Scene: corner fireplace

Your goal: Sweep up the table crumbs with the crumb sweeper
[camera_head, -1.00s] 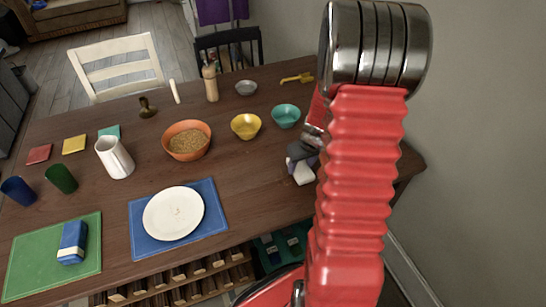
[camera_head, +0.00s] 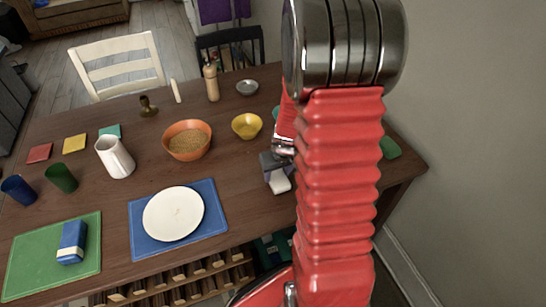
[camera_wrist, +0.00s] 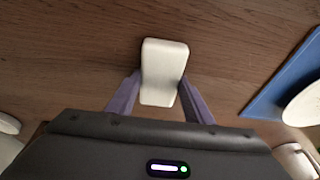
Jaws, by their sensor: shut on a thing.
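My gripper (camera_head: 274,164) is shut on a white rounded block, which looks like the crumb sweeper (camera_head: 279,183), over the right part of the wooden table (camera_head: 245,205). In the wrist view, the purple fingers of my gripper (camera_wrist: 161,88) clasp the white sweeper (camera_wrist: 164,70) from both sides. The sweeper is close to the tabletop; I cannot tell whether it touches. I cannot make out crumbs on the table in either view.
A white plate (camera_head: 173,214) on a blue placemat (camera_head: 143,246) lies left of my gripper. An orange bowl (camera_head: 187,154), yellow bowl (camera_head: 246,126) and white pitcher (camera_head: 115,157) stand farther back. A blue-and-white block (camera_head: 72,243) rests on a green placemat (camera_head: 30,281).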

